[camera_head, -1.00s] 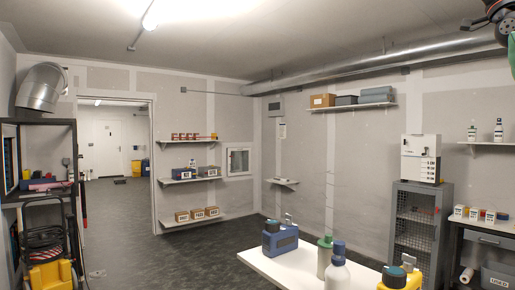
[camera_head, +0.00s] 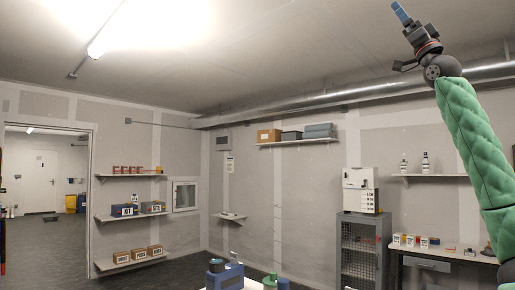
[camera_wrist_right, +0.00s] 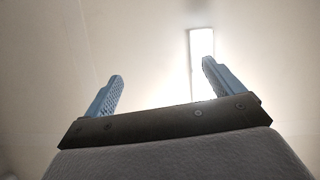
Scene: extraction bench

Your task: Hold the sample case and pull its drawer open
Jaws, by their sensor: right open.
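My right gripper (camera_head: 402,14) is raised high at the upper right of the head view, close to the ceiling in the picture. The right wrist view shows its two blue fingers (camera_wrist_right: 162,70) spread apart with nothing between them, pointing at the ceiling and a bright lamp. My left gripper is not in view. I cannot tell any sample case or drawer handle for certain.
Green and blue bottle tops (camera_head: 271,279) show beside the blue item. A white boxy unit (camera_head: 358,190) stands on a grey mesh cabinet (camera_head: 361,250). A side bench (camera_head: 440,256) with small boxes is at the right. A metal duct (camera_head: 290,105) runs along the wall.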

